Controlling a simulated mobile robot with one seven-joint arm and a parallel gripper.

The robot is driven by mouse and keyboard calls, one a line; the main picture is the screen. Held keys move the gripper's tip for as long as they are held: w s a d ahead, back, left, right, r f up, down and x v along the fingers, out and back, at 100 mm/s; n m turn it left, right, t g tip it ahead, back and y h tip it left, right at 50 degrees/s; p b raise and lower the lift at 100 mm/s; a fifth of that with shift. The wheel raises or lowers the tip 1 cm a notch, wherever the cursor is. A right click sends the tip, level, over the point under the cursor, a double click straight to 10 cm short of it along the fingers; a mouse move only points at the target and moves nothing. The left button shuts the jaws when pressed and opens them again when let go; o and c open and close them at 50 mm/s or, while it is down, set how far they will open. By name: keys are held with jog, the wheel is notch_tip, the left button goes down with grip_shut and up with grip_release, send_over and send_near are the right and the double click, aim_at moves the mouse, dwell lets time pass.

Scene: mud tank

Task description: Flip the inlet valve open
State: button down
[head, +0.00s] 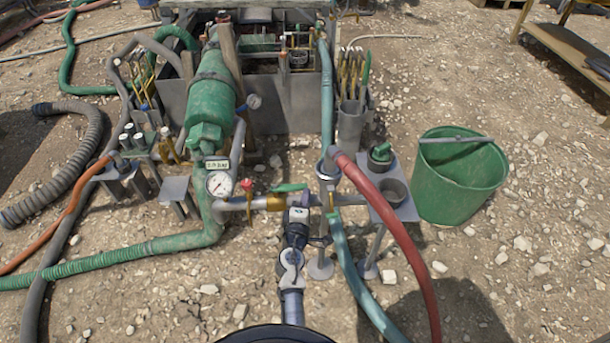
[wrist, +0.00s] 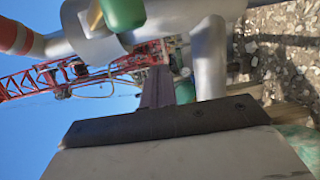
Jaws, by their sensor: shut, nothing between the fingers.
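A brass valve (head: 275,203) with a green lever handle (head: 290,187) sits on the grey horizontal pipe in front of the green cylinder. The lever lies roughly along the pipe. I cannot read a label naming it the inlet valve. My gripper (head: 300,205) is at the pipe just right of the brass body, below the lever in the picture. In the wrist view my gripper (wrist: 158,85) is shut and empty, its dark fingers close to the grey pipe. A green handle end (wrist: 122,12) shows at the top there. Contact with the lever cannot be told.
A red-handled valve (head: 247,186) and a round gauge (head: 219,184) are to the left on the pipe. A red hose (head: 395,235) and a small stand (head: 404,208) are close on the right. A green bucket (head: 455,190) stands further right on open gravel.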

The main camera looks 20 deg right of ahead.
notch_tip(320, 180, up, 20)
jog(key=p, duration=0.9)
